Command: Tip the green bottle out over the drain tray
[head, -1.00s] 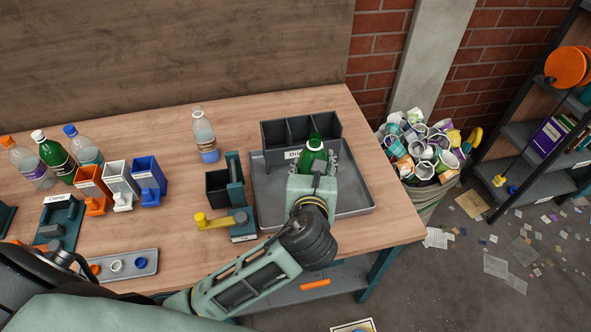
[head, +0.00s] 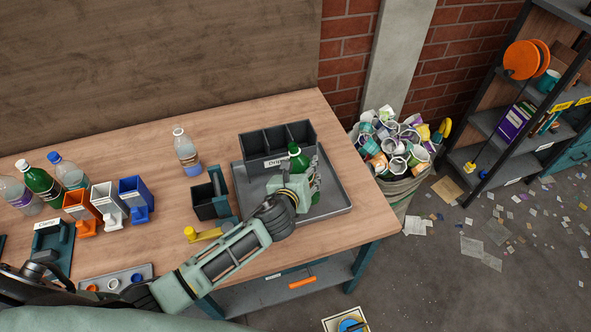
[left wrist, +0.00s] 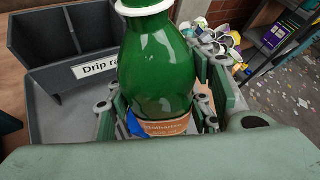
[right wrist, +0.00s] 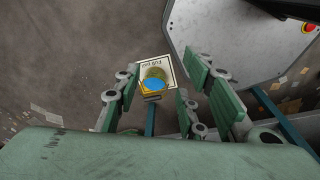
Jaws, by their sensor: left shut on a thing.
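The green bottle (head: 298,160) is in my left gripper (head: 304,190), which is shut around its lower body. It is over the grey drain tray (head: 335,211), roughly upright with its neck leaning a little left in the head view. In the left wrist view the green bottle (left wrist: 158,65) shows a white neck ring and an orange label; its mouth is cut off by the frame's top. I cannot tell whether its base touches the tray. My right gripper (right wrist: 158,98) is open and empty in the right wrist view, above the floor.
A dark drip rack (head: 268,148) stands at the tray's back. A clear bottle (head: 187,153) and a dark fixture with a yellow handle (head: 203,234) are left of it. Another green bottle (head: 42,183) and coloured bins stand further left. A full waste basket (head: 402,188) is beyond the table's right edge.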

